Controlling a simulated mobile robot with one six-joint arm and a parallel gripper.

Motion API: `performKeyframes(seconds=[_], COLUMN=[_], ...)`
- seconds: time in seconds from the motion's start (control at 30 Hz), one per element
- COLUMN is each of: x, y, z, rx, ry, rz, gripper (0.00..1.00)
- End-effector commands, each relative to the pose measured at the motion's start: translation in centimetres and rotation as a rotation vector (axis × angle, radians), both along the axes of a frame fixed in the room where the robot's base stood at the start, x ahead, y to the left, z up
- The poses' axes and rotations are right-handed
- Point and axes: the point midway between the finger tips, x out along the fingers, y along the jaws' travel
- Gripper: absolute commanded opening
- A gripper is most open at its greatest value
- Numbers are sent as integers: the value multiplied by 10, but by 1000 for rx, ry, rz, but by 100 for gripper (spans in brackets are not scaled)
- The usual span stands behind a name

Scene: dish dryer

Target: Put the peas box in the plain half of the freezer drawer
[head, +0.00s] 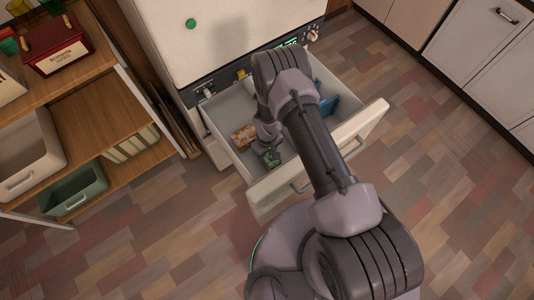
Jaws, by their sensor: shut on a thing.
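The freezer drawer (348,130) is pulled open below the white appliance front. My gripper (268,146) points down into the left part of the drawer. It is shut on a small green box (271,158), which I take for the peas box; only part of it shows. I cannot tell whether the box touches the drawer floor. A brown patterned box (244,136) lies in the drawer just left of my gripper. Something blue (328,106) shows in the right part of the drawer. My arm hides the drawer's middle, so the line between its halves is not visible.
The drawer's front wall with its handle (300,184) is under my arm. A wooden shelf (100,105) at the left holds a red box (55,45), a beige bin (28,155) and a green bin (75,190). White cabinets (485,50) stand at the right. The floor between is clear.

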Motion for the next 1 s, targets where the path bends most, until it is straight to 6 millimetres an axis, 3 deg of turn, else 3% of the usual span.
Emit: performKeyframes(seconds=[0.03,0.07,0.13,0.47,0.57,0.8,1.0], x=[0,0,0,0,1,1,0], y=[0,0,0,0,0,0,0], z=[-3,-2,-2,1,18,89,119], rx=[0,0,0,0,1,1,0], ry=[0,0,0,0,-1,-1,0], rz=[0,0,0,0,0,-1,-1], gripper=[0,51,65,67,67,67,67])
